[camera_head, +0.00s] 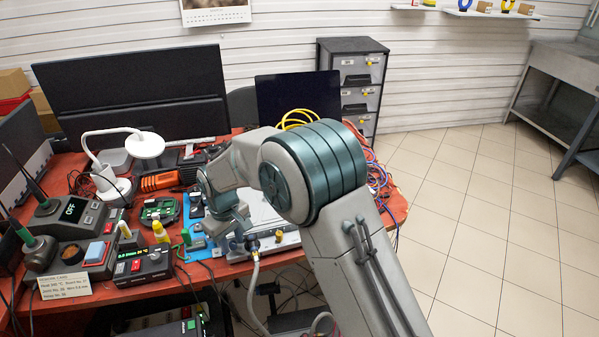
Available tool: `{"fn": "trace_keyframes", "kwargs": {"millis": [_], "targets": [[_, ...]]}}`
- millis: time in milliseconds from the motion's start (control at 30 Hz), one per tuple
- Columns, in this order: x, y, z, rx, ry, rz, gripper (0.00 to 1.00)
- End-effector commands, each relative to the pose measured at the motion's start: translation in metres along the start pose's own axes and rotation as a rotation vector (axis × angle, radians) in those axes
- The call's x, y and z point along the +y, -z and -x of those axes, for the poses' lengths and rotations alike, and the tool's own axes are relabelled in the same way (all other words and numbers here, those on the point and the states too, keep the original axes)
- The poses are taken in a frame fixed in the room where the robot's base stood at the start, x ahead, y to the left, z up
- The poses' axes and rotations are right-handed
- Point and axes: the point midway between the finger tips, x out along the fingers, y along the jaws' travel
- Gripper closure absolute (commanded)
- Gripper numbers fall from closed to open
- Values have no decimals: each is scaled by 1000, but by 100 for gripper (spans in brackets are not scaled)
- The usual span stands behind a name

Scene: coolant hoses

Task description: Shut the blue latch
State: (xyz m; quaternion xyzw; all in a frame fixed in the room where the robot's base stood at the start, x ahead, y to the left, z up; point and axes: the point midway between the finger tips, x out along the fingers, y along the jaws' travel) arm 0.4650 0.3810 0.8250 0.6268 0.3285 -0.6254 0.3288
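My arm reaches in from the lower right, and its wrist bends down to the front edge of the red table. My gripper (238,243) is small here and partly hidden by my own arm, so its finger opening cannot be made out. It is close to a grey fixture with a pale hose (254,283) hanging below it. A small dark blue part (252,244) sits at the top of this hose, right beside my gripper. Whether it is the blue latch, and whether it is open or shut, I cannot tell. A light blue piece (197,242) lies just left of my gripper.
The red table (400,206) is crowded on the left with a soldering station (70,215), a black power unit (143,266) and a white lamp (146,145). A large monitor (135,95) and a dark screen (297,97) stand behind. The tiled floor on the right is clear.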

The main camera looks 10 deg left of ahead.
Motion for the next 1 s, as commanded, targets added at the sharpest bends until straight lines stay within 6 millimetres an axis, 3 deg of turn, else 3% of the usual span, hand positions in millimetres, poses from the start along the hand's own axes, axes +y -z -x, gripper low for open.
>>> {"fn": "trace_keyframes", "kwargs": {"millis": [633, 1000], "targets": [[-4, 0, 1, -1, -5, -828, 60], [-2, 1, 78, 3, 1, -820, 60]]}}
